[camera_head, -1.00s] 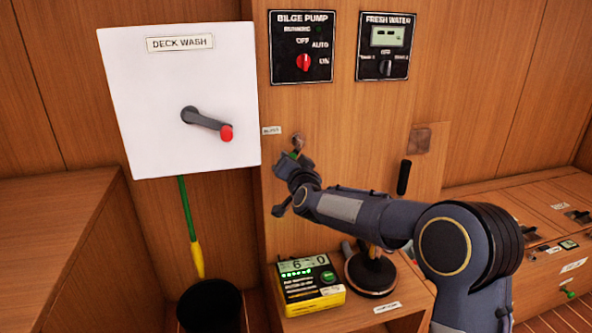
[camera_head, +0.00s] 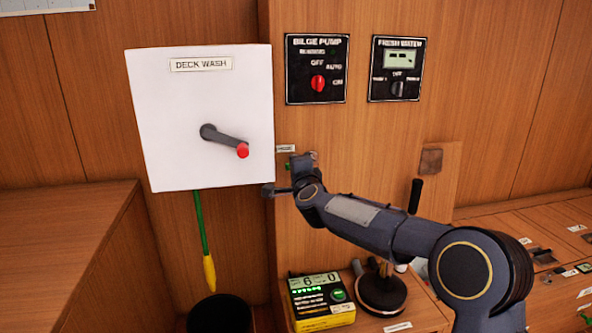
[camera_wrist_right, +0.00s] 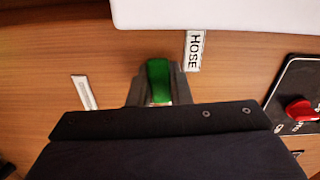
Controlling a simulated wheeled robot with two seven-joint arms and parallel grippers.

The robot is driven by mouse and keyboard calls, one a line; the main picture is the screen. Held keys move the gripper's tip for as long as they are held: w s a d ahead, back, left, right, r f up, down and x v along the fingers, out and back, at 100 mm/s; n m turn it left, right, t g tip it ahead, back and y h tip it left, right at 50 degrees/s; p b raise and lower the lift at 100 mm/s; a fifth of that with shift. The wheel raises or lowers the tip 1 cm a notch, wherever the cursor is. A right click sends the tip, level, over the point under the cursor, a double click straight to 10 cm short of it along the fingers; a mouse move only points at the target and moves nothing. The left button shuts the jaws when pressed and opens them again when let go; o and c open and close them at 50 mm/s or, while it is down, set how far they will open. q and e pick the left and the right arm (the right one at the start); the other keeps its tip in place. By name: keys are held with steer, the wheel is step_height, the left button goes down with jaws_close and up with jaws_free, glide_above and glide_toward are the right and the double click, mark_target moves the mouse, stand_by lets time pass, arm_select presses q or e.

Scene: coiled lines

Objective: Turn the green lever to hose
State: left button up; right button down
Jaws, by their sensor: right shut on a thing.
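The green lever (camera_wrist_right: 157,80) shows in the right wrist view as a short green piece between the two grey fingers of my right gripper (camera_wrist_right: 153,92). The gripper is shut on it. A white label reading HOSE (camera_wrist_right: 193,51) is just right of the lever there. In the head view my right gripper (camera_head: 301,163) is at the wooden panel, just below and right of a small white label (camera_head: 285,148). Only a speck of green shows there; the gripper hides most of the lever and its mount. My left gripper is in neither view.
A white DECK WASH box (camera_head: 200,105) with a red-knobbed handle stands out left of the gripper. The bilge pump panel (camera_head: 317,68) and fresh water panel (camera_head: 397,68) are above. A yellow meter (camera_head: 320,302) and a dark round-based object (camera_head: 380,292) sit below.

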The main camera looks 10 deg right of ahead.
steer(key=shift+r+m, duration=0.15)
steer(key=shift+m, duration=0.35)
steer(key=c, duration=1.3)
jaws_free()
steer(key=shift+r, duration=0.1)
steer(key=shift+s, duration=0.15)
steer(key=s, duration=0.7)
steer(key=shift+s+d, duration=0.1)
steer(key=shift+s, duration=0.15)
